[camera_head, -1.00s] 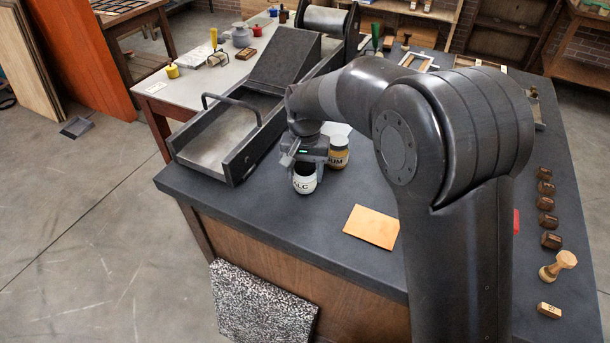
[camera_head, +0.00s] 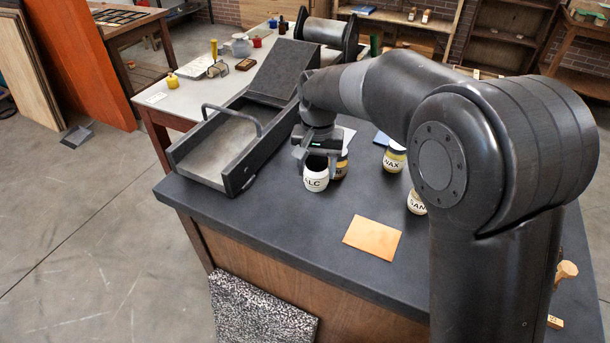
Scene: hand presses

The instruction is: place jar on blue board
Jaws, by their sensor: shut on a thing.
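My gripper (camera_head: 317,160) is shut on a white jar (camera_head: 316,180) labelled with letters ending in "LC". Whether the jar's base touches the dark bench top cannot be told. A flat blue piece (camera_head: 381,138), which looks like the blue board, shows only in part behind a jar labelled "WAX" (camera_head: 394,160). My gripper and the white jar are to the left of it. A brown-yellow jar (camera_head: 341,168) stands just behind the white jar, partly hidden by it and the gripper.
A "SAN…" jar (camera_head: 416,203) is partly hidden by my arm. An orange-copper plate (camera_head: 372,237) lies on the bench top (camera_head: 290,232) in front. The press bed (camera_head: 215,150) with its raised handle is close on the left. Bench between plate and jars is clear.

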